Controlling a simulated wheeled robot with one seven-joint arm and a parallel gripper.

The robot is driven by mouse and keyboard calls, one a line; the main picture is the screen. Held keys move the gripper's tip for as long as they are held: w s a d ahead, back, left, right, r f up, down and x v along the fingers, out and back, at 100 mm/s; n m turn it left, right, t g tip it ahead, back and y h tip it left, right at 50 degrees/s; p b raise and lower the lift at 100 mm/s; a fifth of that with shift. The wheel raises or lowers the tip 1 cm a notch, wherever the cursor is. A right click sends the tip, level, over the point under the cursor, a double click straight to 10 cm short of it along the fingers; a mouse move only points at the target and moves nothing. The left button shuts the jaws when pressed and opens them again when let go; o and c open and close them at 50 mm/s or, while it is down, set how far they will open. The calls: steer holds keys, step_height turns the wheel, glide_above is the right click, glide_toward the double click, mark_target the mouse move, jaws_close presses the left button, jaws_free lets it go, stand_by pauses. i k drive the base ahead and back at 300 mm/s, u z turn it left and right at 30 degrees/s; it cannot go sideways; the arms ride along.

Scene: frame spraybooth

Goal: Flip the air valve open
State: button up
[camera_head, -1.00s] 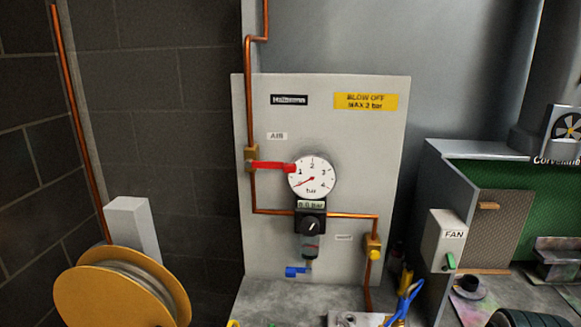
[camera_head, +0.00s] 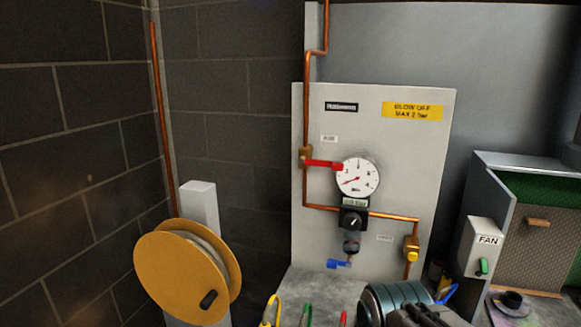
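The air valve is a brass body (camera_head: 305,153) on a vertical copper pipe, under a small label that seems to read AIR. Its red lever (camera_head: 323,163) points right, crosswise to the pipe, and its tip reaches the left edge of the round white gauge (camera_head: 357,178). The gauge's red needle points to the lower left, near the low end. Part of my arm, a ringed teal-grey link with a dark part beside it, shows at the bottom, below and right of the valve. I cannot make out any gripper fingers. Nothing touches the lever.
A black regulator (camera_head: 353,219) and a blue-handled drain (camera_head: 339,263) hang below the gauge. A yellow-knobbed brass fitting (camera_head: 411,249) is at the lower right. A yellow hose reel (camera_head: 188,272) stands left, a FAN switch box (camera_head: 482,247) right. The space before the lever looks clear.

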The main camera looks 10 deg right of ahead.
mark_target(334, 166)
steer(key=z, duration=1.65)
steer(key=k, duration=1.7)
steer(key=u, duration=0.9)
steer(key=i, duration=1.65)
steer(key=z, duration=0.05)
